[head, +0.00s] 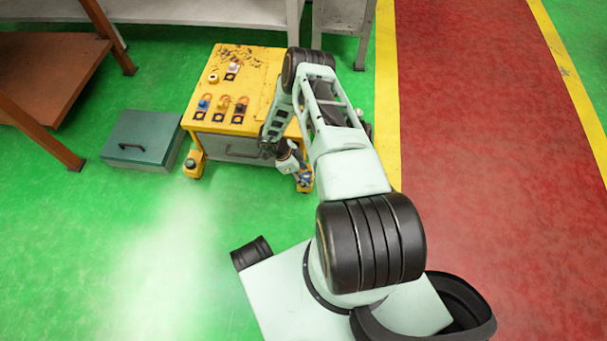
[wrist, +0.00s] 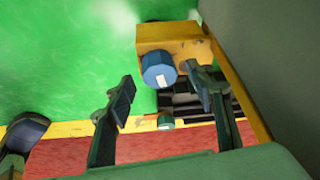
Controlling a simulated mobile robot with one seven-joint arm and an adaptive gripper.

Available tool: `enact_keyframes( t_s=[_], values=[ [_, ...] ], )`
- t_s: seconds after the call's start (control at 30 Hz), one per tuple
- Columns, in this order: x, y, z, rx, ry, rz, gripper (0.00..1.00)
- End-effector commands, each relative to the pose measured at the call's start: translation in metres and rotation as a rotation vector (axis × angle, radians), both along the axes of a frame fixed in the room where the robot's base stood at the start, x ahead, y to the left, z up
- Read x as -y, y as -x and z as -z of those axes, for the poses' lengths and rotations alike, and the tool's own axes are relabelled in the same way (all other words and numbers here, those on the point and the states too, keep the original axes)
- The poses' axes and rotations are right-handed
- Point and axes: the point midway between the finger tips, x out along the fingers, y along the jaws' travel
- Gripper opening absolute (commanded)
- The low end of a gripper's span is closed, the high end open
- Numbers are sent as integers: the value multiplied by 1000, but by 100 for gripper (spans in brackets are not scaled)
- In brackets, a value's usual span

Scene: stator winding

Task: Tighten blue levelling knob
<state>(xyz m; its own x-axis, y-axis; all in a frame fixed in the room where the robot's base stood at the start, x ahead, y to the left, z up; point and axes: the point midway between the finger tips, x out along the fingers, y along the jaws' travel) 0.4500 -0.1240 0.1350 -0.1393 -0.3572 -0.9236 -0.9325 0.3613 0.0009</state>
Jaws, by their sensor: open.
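The blue knob (wrist: 158,70) is a short cylinder with a pale label, at the yellow corner block (wrist: 172,38) of the cart in the wrist view. My gripper (wrist: 160,84) is open, with one finger to the left of the knob and one close to its right side. In the picture the knob lies between the fingertips; I see no grip on it and cannot tell whether the right finger touches it. In the head view a small blue patch, likely the knob (head: 305,177), shows by the cart's front right foot, partly hidden by my gripper.
The yellow cart (head: 262,85) carries several small coloured parts on top. A dark knob (head: 190,163) sits on its front left foot. A grey-green case (head: 142,140) lies on the floor to the left. Green floor in front is clear. A smaller teal cylinder (wrist: 165,121) shows beyond the knob.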

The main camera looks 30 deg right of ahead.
Motion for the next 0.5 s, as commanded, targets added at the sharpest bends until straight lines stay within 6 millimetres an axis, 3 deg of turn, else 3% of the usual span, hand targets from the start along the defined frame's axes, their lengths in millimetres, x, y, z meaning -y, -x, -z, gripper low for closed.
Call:
enact_keyframes(
  t_s=[0.17,0.5],
  values=[
    [-6,-4,-16,2,0,-1,49],
    [-30,-13,-78,3,0,0,49]
  ],
)
